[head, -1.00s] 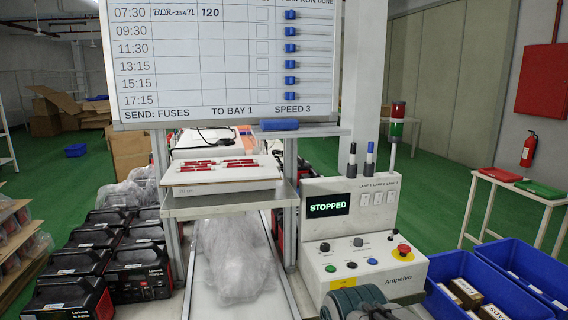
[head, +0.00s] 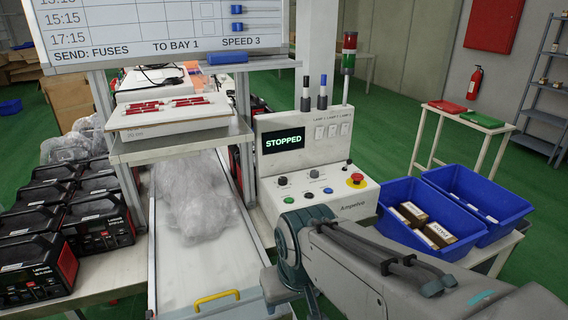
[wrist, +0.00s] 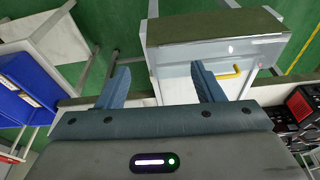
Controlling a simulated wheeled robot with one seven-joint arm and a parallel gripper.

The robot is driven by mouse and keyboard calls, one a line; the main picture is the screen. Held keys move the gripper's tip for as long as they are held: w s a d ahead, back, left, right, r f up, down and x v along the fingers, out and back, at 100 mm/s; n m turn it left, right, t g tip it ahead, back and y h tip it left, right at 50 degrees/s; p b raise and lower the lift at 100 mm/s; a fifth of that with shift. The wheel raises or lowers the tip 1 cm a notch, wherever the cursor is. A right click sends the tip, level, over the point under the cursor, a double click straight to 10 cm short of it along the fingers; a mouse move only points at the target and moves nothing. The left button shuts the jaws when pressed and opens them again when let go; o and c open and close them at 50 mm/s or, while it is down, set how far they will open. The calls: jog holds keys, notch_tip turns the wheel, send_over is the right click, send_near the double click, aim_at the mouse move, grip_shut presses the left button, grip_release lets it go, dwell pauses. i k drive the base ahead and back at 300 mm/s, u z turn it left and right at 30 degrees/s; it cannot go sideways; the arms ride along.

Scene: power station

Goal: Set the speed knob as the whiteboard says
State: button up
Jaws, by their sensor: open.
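The whiteboard (head: 160,26) hangs at the top of the head view; its bottom line reads SEND: FUSES, TO BAY 1, SPEED 3. The white control box (head: 345,205) stands right of the conveyor, and its display (head: 284,141) reads STOPPED. Its face has dark knobs (head: 282,181), a red emergency button (head: 356,180) and green, blue and black buttons; which knob sets speed is too small to read. My arm crosses in front of the box's lower part. My gripper (wrist: 160,85) shows in the wrist view, its two fingers apart and empty, pointing toward the conveyor end.
Blue bins (head: 418,222) with boxes stand right of the control box. The conveyor (head: 210,265) carries bubble wrap and has a yellow handle (head: 217,297). A shelf with a box of red fuses (head: 170,116) stands above it. Black cases (head: 40,260) fill the left table.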

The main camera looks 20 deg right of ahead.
aim_at(282, 180)
jog(key=u, duration=2.2)
jog(key=k, duration=1.05)
jog(key=z, duration=1.55)
jog(key=i, duration=1)
jog(key=z, duration=0.05)
